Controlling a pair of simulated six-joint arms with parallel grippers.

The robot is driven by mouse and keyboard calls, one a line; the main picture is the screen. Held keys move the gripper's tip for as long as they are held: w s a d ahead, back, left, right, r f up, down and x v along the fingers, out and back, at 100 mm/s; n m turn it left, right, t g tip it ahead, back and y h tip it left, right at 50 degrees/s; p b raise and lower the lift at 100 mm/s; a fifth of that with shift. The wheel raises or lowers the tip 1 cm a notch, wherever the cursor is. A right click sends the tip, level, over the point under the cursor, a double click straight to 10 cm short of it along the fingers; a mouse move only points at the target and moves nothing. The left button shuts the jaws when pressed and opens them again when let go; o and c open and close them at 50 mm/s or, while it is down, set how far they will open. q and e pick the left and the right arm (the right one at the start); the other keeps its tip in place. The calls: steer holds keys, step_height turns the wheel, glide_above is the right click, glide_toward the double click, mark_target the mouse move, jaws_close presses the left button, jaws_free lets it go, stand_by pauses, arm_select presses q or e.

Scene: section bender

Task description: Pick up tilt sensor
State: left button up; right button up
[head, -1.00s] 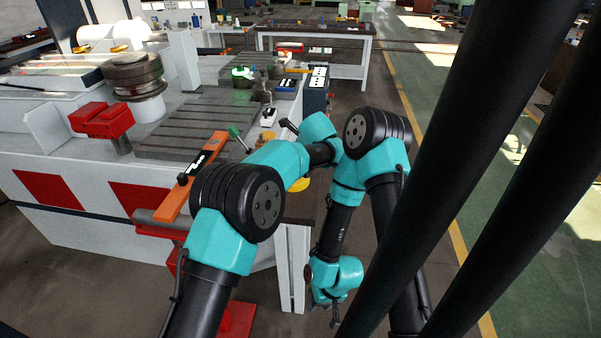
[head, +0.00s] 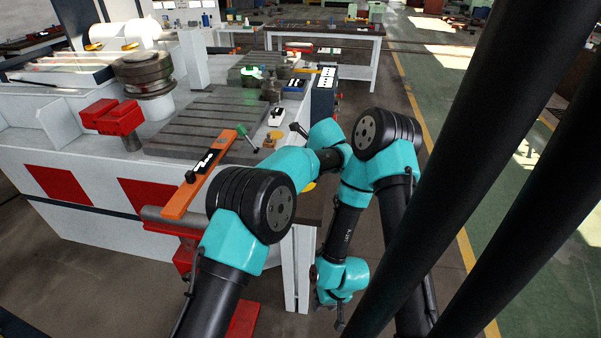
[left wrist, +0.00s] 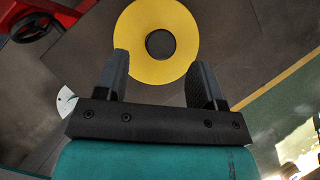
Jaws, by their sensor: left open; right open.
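I cannot single out the tilt sensor for certain. A small white device with a dark top (head: 276,115) stands on the right end of the machine table in the head view and may be it. My left gripper (left wrist: 161,72) is open and empty in the left wrist view. A yellow disc with a dark centre (left wrist: 146,18) lies beyond its fingertips, apart from them as far as I can tell. In the head view my left arm hides most of that disc. My right gripper (head: 338,318) hangs low beside the machine, open, with nothing visible in it.
An orange bar (head: 200,174) lies across the table's front edge. A black box with white round marks (head: 325,85) stands behind. The floor aisle at right is clear.

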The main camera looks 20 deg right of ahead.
arm_select(q)
steer(key=x, duration=0.5)
steer(key=shift+w+f, duration=0.15)
steer(key=shift+f, duration=0.05)
steer(key=c, duration=1)
steer(key=shift+r, duration=0.1)
step_height(320, 180, up, 10)
steer(key=shift+f, duration=0.1)
stand_by(0.3)
stand_by(0.3)
